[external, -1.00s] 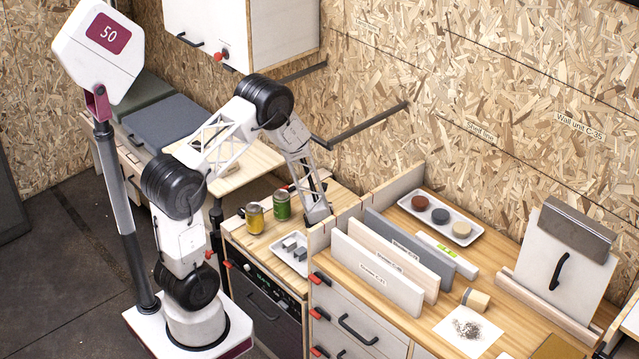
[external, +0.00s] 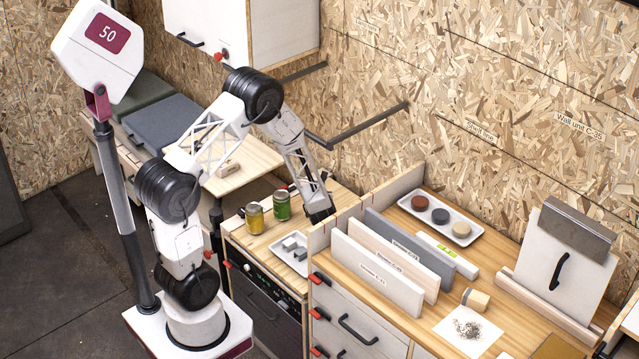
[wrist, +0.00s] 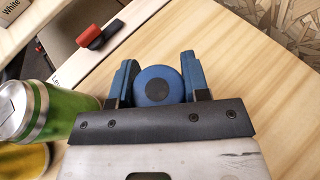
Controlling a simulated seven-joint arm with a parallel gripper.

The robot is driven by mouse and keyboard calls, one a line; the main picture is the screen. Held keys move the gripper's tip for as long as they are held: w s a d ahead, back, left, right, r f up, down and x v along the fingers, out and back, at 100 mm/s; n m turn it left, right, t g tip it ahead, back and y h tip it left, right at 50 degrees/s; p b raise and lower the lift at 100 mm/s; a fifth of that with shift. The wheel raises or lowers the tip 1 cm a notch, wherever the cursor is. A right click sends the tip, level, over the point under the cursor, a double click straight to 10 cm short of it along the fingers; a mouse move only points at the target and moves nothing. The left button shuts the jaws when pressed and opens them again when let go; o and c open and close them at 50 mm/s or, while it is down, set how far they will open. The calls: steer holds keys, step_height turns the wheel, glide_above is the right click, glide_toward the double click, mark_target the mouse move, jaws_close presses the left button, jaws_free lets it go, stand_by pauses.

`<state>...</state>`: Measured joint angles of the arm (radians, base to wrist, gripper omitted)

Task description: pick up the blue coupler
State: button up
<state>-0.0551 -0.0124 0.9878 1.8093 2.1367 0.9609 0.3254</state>
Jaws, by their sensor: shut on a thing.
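The blue coupler (wrist: 154,88) is a round blue piece with a dark centre, seen end-on in the wrist view. My gripper (wrist: 158,63) is shut on it, with one blue-faced finger on each side. In the external view my gripper (external: 320,214) is low over the wooden counter, just left of the upright panel at the drawer unit. The coupler is hidden there behind the gripper. I cannot tell whether it touches the counter.
A green can (external: 282,205) and a yellow-labelled can (external: 254,217) stand left of my gripper; the green can (wrist: 43,112) is close beside it. A white tray (external: 279,243) with grey blocks lies in front. The counter (wrist: 250,85) beyond the fingers is clear.

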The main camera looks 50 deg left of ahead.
steer(key=shift+r, duration=2.5)
